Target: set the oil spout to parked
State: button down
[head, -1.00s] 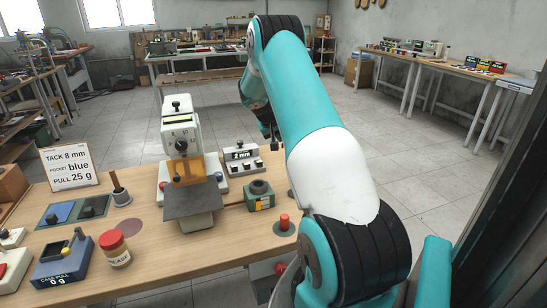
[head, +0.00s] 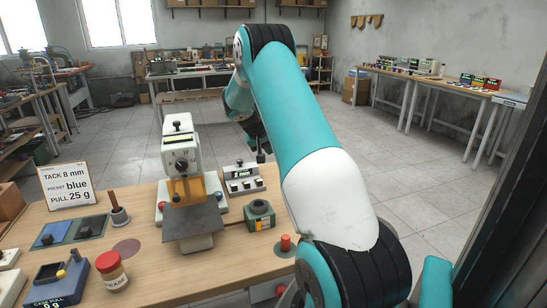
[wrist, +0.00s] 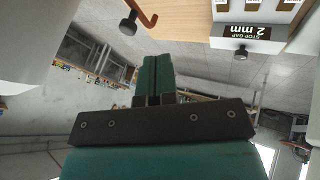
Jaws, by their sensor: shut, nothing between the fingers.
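A squat green-grey oiler (head: 260,214) stands on the bench to the right of the press (head: 183,150). Its thin copper-coloured spout (head: 236,223) points left, toward the press's lower front; where its tip ends is hard to tell. My gripper (head: 261,157) is beyond the back of the stop-gap box, well away from the oiler and apart from the spout. In the wrist view my green fingers (wrist: 152,62) are together and empty.
The stop-gap box (head: 243,180), reading 2 mm, stands behind the oiler. An orange-red button (head: 285,242) is at the bench's right. A red-lidded jar (head: 111,270), blue tray (head: 51,236) and sign (head: 66,187) are at left. Open floor lies behind the bench.

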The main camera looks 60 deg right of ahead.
jog(key=w+v, duration=0.1)
jog(key=v, duration=0.6)
jog(key=shift+a+b, duration=0.4)
jog(key=shift+f, duration=0.1)
